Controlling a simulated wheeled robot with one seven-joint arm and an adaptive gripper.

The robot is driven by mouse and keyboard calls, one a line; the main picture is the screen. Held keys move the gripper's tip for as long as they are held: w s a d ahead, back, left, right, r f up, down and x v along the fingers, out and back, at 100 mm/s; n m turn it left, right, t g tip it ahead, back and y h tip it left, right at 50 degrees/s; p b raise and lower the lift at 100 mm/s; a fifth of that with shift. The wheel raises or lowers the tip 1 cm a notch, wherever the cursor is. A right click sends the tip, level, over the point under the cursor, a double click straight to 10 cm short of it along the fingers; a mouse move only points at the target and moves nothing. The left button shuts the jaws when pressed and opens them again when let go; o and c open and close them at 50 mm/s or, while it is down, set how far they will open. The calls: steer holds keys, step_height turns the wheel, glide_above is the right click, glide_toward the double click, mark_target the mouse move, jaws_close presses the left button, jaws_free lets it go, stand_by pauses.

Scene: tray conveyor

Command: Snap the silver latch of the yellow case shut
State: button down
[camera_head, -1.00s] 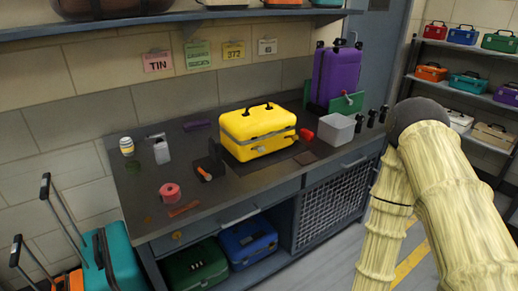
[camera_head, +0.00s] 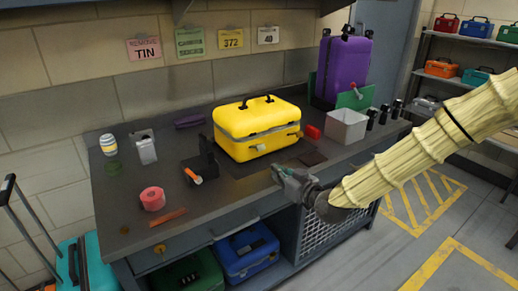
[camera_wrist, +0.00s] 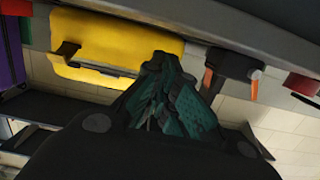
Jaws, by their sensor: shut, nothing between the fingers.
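The yellow case (camera_head: 240,122) stands upright on the dark workbench, its lid down, with black handles on top and a grey band around its seam. A small silvery piece (camera_head: 260,147) on its front looks like the latch; its exact position is too small to tell. In the wrist view the case (camera_wrist: 115,38) appears at the upper left, beyond my fingers. My gripper (camera_head: 279,171) is at the bench's front edge, in front of the case and apart from it. In the wrist view its fingers (camera_wrist: 163,62) are together and empty.
The front strip of bench is mostly clear.

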mark_target(253, 151)
steer(key=shift+w+a+r, duration=0.15)
steer(key=shift+w+r, duration=0.55)
steer(key=shift+r, duration=0.35)
steer(key=w+a+f+b, duration=0.2)
steer(key=w, duration=0.1)
steer(key=shift+w+a+f, duration=0.15)
steer(key=shift+a+f, duration=0.1)
steer(key=shift+r+b+x, duration=0.2)
steer(key=shift+x, duration=1.3)
steer(key=shift+r+b+x, duration=0.2)
steer(key=shift+r+x, duration=0.05)
steer(key=shift+x, duration=1.25)
steer(key=shift+w+r, duration=0.15)
steer(key=shift+a+t, duration=0.1)
steer(key=shift+t, duration=0.2)
